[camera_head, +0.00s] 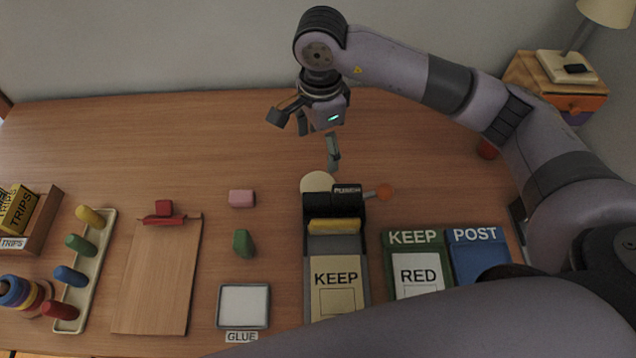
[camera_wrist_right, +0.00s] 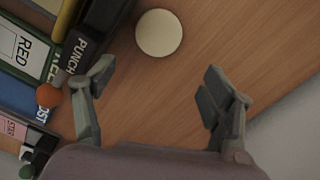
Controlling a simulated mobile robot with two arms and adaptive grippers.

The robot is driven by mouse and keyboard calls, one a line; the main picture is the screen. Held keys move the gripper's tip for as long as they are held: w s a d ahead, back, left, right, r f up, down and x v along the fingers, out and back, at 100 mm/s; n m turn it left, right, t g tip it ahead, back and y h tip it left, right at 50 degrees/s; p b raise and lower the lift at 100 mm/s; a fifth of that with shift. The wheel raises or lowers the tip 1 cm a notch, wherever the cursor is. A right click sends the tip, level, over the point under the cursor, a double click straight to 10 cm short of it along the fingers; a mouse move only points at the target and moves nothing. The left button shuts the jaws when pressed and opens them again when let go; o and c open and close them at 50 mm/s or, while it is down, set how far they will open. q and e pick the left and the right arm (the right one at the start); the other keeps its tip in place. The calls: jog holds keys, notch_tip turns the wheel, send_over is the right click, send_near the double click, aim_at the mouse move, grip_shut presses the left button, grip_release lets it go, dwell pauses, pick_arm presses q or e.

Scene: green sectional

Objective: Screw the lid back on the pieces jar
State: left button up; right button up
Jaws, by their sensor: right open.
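A round cream disc (camera_head: 317,182) lies at the far end of the black punch, partly hidden by it in the head view. The whole disc (camera_wrist_right: 158,33) shows in the right wrist view, flat and plain. I cannot tell whether it is a loose lid or the top of a jar. My right gripper (camera_head: 305,140) is open and empty above the table, just beyond the disc. In the wrist view its spread fingers (camera_wrist_right: 159,75) have bare wood between them, with the disc ahead. No clear jar shows. My left gripper is not in view.
The punch (camera_head: 348,197), an orange knob (camera_head: 384,192), and the KEEP (camera_head: 413,238) and POST (camera_head: 475,235) trays stand near the disc.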

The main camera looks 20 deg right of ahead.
jog(key=p, duration=0.1)
send_over(323, 184)
jog(key=f, duration=0.8)
jog(key=shift+w+a+f, duration=0.1)
jog(key=shift+w+a, duration=0.05)
jog(key=shift+a, duration=0.2)
jog(key=shift+d+f, duration=0.1)
jog(key=shift+f, duration=0.25)
jog(key=f, duration=0.1)
jog(key=f+p, duration=0.1)
jog(key=f, duration=0.1)
jog(key=shift+d+f, duration=0.25)
jog(key=shift+f, duration=0.5)
jog(key=shift+c, duration=0.3)
jog(key=c, duration=0.5)
jog(key=shift+c, duration=0.2)
